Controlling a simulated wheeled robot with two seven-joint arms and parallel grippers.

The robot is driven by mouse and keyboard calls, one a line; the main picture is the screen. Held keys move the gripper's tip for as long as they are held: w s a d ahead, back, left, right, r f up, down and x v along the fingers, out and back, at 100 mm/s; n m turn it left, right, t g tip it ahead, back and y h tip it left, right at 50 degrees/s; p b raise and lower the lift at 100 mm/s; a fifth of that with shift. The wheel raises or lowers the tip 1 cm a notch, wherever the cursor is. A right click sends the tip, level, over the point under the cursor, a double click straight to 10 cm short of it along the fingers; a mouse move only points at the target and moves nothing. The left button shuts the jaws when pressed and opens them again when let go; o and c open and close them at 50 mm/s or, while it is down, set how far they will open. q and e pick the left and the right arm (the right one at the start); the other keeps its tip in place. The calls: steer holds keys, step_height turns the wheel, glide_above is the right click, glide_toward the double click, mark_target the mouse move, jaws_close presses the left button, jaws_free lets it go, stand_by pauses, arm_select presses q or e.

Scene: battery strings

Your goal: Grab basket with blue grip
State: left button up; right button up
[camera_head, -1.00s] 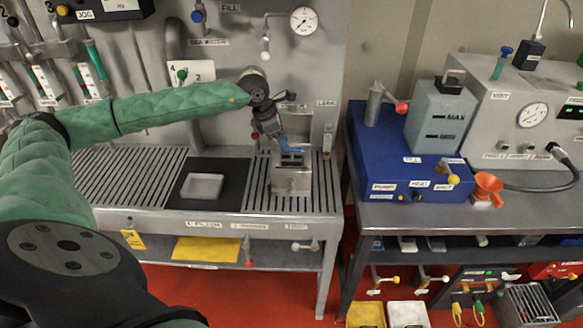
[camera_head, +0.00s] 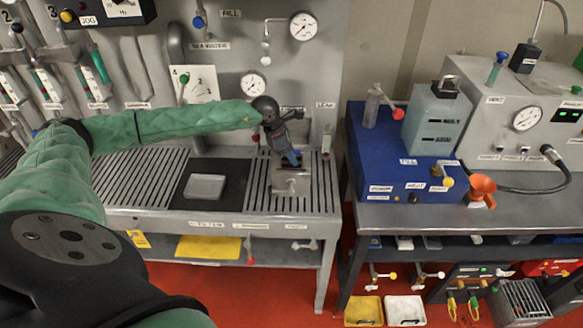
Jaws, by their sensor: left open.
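My left gripper (camera_head: 293,156) points down over a small grey metal holder (camera_head: 291,182) on the slatted bench. A small blue piece (camera_head: 294,154) shows at its fingertips, just above the holder, and looks like the blue grip. The jaws are open. I cannot tell whether the blue piece lies between the fingers or beside them. The basket body cannot be made out; the holder and the gripper may hide it. My right gripper is not in view.
A pale tray (camera_head: 205,187) sits on the black plate left of the holder. A gauge (camera_head: 253,84) and wall fittings stand close behind my wrist. A blue machine (camera_head: 400,160) stands on the right table, past a gap. A wire rack (camera_head: 522,303) is low at right.

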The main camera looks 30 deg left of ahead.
arm_select(q)
jaws_close()
stand_by(0.5)
